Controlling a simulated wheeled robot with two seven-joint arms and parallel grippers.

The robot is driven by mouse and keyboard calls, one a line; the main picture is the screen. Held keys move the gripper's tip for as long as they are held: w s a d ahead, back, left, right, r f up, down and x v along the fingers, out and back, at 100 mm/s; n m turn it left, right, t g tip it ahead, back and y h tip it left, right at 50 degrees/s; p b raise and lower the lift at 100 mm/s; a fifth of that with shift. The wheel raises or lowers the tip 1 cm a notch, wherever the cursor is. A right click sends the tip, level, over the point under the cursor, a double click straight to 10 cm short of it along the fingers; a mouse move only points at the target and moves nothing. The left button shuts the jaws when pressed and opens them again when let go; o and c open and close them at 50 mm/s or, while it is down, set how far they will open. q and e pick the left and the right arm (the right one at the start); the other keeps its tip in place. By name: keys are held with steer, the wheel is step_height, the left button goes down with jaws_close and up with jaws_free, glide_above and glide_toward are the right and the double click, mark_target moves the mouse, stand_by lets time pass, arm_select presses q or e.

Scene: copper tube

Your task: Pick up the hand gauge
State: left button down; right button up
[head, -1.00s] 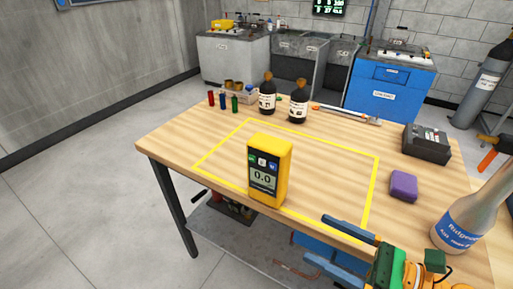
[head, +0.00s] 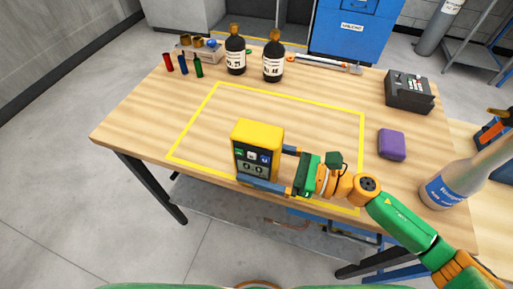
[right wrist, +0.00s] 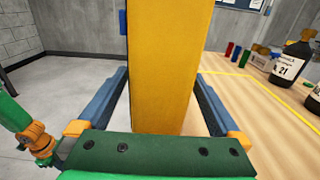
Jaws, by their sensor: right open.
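The hand gauge (head: 257,152) is a yellow box with a screen reading 0.0 and several small buttons. It stands upright on the table inside the yellow taped rectangle, near the front edge. My right gripper (head: 277,168) is open, with one blue finger in front of the gauge and the other behind it. In the right wrist view the gauge (right wrist: 168,65) rises between the two open fingers (right wrist: 165,105), and gaps show at the sides. In the right wrist view a green arm part shows at the left edge. My left gripper is not seen in the head view.
A purple block (head: 391,144), a dark keypad device (head: 409,92) and a large bottle (head: 455,186) stand on the right. Two brown bottles (head: 273,62) and small coloured vials (head: 183,65) stand at the back. The taped area (head: 310,115) behind the gauge is clear.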

steer(key=shift+a, duration=0.15)
jaws_close()
stand_by(0.4)
